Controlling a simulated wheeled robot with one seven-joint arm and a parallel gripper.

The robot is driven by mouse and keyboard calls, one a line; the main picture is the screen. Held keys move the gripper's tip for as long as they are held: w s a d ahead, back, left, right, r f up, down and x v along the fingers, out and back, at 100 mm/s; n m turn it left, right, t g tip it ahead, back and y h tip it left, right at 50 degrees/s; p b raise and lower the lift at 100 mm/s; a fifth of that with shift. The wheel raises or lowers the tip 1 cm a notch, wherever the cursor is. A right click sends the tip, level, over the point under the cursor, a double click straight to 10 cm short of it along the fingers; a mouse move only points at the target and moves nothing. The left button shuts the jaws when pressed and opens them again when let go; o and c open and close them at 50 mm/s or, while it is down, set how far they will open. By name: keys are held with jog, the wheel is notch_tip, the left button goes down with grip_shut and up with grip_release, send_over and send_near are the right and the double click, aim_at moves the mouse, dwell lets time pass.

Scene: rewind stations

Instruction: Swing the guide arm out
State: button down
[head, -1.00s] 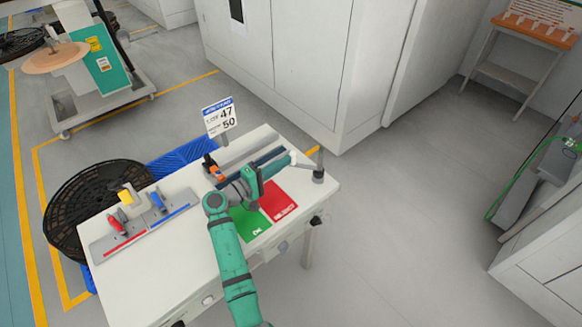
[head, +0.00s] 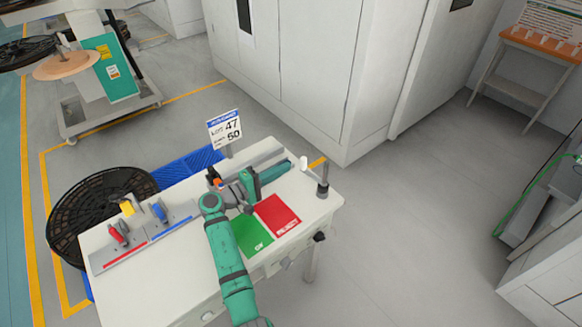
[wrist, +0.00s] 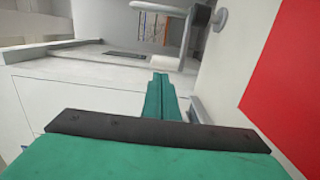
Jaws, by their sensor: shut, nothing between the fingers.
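The guide arm (head: 316,162) appears to be the short orange bar with a white end piece, on top of a dark grey post at the right end of the white table. My gripper (head: 287,169) is over the back of the table. Its teal fingers are shut and empty, pointing right toward the white end piece, with a small gap between them. In the wrist view the shut fingers (wrist: 160,95) point ahead. A pale bent bar (wrist: 180,20) and a round grey disc (wrist: 220,18) show beyond them; I cannot tell whether they belong to the guide arm.
The white table (head: 180,270) bears a green card (head: 252,236), a red card (head: 277,216) and a plate with red and blue clamps (head: 150,240). A sign (head: 225,128) stands behind. A black reel (head: 85,215) is at left. Floor right of the table is clear.

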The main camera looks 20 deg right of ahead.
jog(key=a, duration=0.3)
jog(key=s+a, duration=0.1)
jog(key=a, duration=0.2)
jog(key=shift+s+a, duration=0.2)
jog(key=shift+a, duration=0.5)
jog(key=shift+a, duration=0.1)
